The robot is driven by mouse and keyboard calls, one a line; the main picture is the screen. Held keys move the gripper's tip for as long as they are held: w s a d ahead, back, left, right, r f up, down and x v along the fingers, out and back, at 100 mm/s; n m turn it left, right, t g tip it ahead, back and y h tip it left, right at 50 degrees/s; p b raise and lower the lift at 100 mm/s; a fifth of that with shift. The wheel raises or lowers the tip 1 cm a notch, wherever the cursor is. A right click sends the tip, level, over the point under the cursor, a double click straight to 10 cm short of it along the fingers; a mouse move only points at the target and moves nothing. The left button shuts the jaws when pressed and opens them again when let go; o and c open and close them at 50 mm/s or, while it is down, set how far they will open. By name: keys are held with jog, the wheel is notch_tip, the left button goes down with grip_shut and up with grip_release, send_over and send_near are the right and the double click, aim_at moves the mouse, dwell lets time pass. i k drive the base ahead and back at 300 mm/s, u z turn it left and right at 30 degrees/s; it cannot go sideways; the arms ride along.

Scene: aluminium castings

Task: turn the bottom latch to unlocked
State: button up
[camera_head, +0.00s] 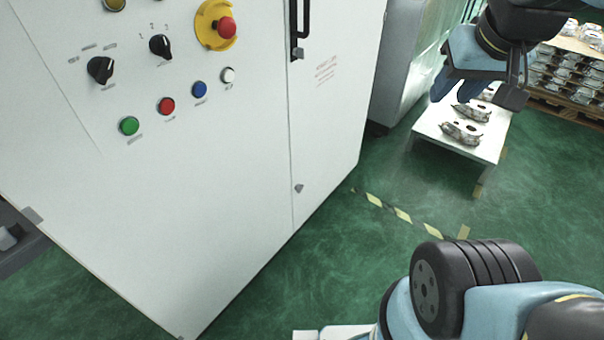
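The bottom latch (298,188) is a small grey metal piece low on the white cabinet (240,220), beside the vertical door seam. It is too small for me to tell its turned position. A second latch (299,54) sits higher on the same seam, just below the black door handle (300,18). My gripper (508,92) is at the top right, on the dark and blue end of my arm. It is well away from the bottom latch, and nothing is seen touching the latch. Its fingers are not clear enough to tell whether they are open or shut.
The cabinet front carries black knobs (101,69), coloured buttons (166,105) and a red emergency stop (226,27). A white table (487,150) with castings (461,131) stands at right. Green floor with yellow-black tape (403,214) is clear beside the cabinet.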

aim_at(299, 187)
jog(key=k, duration=1.65)
jog(key=u, duration=1)
jog(key=i, duration=1.8)
jog(key=z, duration=1)
